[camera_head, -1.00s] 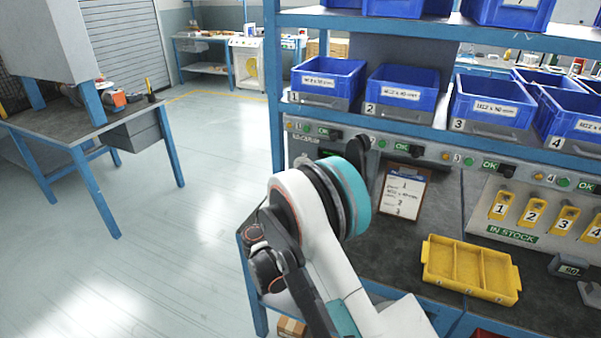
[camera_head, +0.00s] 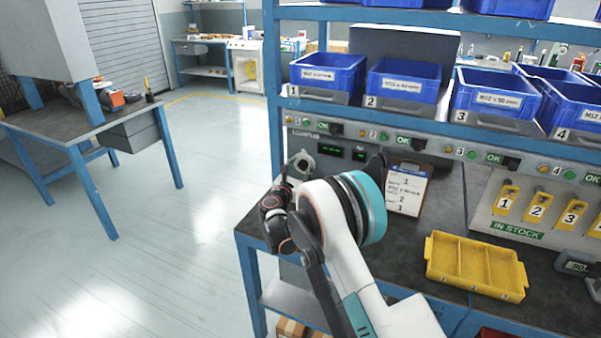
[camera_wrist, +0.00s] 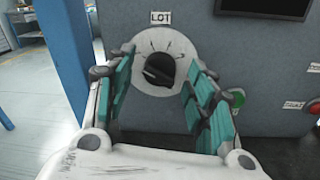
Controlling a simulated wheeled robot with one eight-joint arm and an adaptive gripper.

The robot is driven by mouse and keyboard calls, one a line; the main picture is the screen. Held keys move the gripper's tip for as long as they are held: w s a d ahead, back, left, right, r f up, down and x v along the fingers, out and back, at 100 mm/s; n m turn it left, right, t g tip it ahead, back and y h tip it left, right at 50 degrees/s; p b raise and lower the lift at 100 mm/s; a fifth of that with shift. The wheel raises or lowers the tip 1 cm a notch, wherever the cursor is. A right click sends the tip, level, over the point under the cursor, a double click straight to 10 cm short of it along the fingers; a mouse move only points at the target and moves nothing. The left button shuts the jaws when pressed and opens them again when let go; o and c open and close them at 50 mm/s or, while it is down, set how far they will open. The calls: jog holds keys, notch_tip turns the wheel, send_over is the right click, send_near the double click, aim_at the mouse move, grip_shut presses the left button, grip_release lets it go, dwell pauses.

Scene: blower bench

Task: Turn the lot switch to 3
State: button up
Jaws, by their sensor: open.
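Several thin marks fan over the dial's upper part. Their numbers are not readable, and I cannot tell which mark the knob points at. My gripper (camera_wrist: 157,80) is open, with one teal-padded finger left of the knob and the other right of it. The fingers look apart from the knob. In the head view my arm reaches the panel's left end and partly hides that area.
A green button (camera_wrist: 237,98) sits right of the dial, close to my right finger. A dark display (camera_wrist: 262,8) is above right. A blue post (camera_wrist: 62,45) stands at left. A clipboard (camera_head: 407,190) and yellow tray (camera_head: 476,265) are on the bench, below blue bins (camera_head: 404,82).

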jog(key=shift+w+d, duration=0.1)
jog(key=shift+w, duration=0.3)
jog(key=shift+c, duration=0.2)
jog(key=c, duration=1)
